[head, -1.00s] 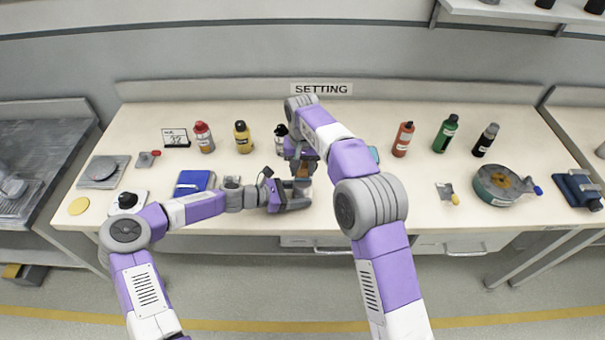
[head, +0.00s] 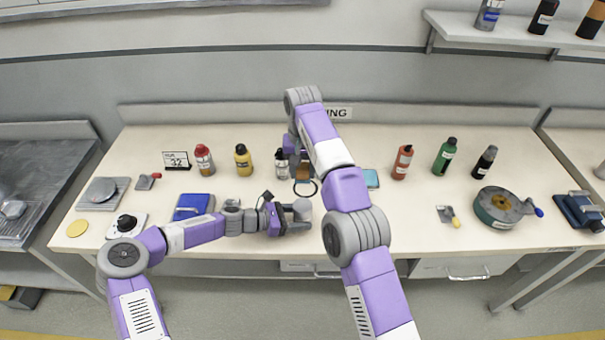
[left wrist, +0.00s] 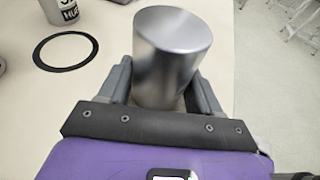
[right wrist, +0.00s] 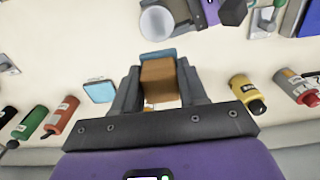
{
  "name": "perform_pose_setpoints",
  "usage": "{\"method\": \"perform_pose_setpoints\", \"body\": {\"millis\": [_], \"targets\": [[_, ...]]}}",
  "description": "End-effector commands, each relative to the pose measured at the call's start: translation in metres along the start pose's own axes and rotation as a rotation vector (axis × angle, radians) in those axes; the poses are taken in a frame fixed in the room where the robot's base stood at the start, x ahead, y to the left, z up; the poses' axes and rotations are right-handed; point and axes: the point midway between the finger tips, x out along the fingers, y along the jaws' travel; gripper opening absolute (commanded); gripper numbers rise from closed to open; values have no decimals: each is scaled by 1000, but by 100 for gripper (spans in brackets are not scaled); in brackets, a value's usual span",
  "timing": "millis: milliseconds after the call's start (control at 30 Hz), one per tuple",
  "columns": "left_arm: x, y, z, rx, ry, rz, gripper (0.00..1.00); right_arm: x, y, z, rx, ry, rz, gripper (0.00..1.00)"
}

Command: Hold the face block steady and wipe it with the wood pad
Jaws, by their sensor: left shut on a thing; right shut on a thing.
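The face block, a plain silver metal cylinder, is held upright in my left gripper (head: 293,216). It fills the space between the fingers in the left wrist view (left wrist: 168,62), and its round face shows in the right wrist view (right wrist: 157,22). My right gripper (head: 302,166) is shut on the wood pad (right wrist: 160,82), a brown block with a blue layer (right wrist: 157,56) on its far side. The pad is behind the block in the head view, with a gap between them. The arm partly hides the right gripper's fingers in the head view.
A teal pad (head: 371,179) lies right of my right gripper. A round green tool (head: 497,208) sits far right.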

Motion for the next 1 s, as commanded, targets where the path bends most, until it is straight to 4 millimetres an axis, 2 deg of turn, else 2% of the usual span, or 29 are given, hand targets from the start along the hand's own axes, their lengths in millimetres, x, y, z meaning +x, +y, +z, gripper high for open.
{"method": "perform_pose_setpoints", "body": {"millis": [467, 500, 667, 1000], "targets": [[0, 0, 0, 0, 0, 0, 47, -1, 0, 0, 0, 0, 0, 9], [0, 0, 0, 0, 0, 0, 70, -1, 0, 0, 0, 0, 0, 9], [0, 0, 0, 0, 0, 0, 94, -1, 0, 0, 0, 0, 0, 9], [-4, 1, 0, 0, 1, 2, 94, -1, 0, 0, 0, 0, 0, 9]]}}
